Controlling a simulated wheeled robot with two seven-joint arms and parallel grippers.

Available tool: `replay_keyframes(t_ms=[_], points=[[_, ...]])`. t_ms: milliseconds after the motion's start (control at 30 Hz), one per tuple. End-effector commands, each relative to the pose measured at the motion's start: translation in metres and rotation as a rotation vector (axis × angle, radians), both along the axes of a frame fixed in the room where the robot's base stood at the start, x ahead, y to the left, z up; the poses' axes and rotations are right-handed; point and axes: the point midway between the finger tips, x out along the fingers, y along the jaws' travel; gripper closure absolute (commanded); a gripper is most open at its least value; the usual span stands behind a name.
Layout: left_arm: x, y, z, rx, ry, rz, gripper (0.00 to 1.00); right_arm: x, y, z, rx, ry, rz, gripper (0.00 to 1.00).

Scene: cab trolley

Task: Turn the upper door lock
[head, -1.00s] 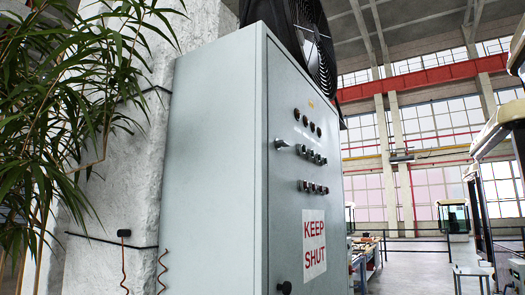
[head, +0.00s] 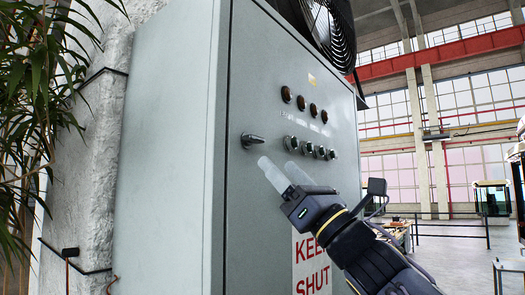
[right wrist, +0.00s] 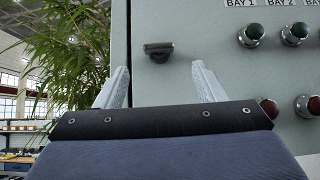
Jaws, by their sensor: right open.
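The upper door lock (head: 252,140) is a small dark handle on the left edge of the grey cabinet door (head: 262,215). In the right wrist view the lock (right wrist: 158,49) lies roughly level, ahead of and between the two fingertips. My right gripper (head: 279,170) is open and empty, its pale fingers just below and right of the lock in the head view. In the right wrist view my right gripper (right wrist: 162,78) shows both fingers apart, not touching the lock. My left gripper is not in view. The lower lock is not in view now.
Green push buttons (head: 310,148) and dark round lamps (head: 303,103) sit right of the lock, close to my fingers. A "KEEP SHUT" sign (head: 305,275) is below, partly behind my right arm. A fan (head: 328,30) stands on top. A leafy plant (head: 35,90) is at left.

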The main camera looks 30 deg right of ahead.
Motion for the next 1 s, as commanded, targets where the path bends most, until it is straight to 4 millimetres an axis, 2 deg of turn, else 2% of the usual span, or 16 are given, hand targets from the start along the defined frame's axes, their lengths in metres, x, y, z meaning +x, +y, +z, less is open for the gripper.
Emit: replay_keyframes(t_ms=[200,400,800,1000], points=[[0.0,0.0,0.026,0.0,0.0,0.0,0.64,0.024,0.01,0.03,0.001,0.001,0.001,0.36],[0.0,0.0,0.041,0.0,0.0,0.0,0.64,0.041,0.017,0.047,0.004,0.003,0.001,0.36],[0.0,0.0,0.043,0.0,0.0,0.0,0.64,0.047,0.018,0.049,0.005,0.003,0.0,0.36],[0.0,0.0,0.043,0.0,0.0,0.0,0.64,0.046,0.018,0.049,0.005,0.003,0.001,0.63]])
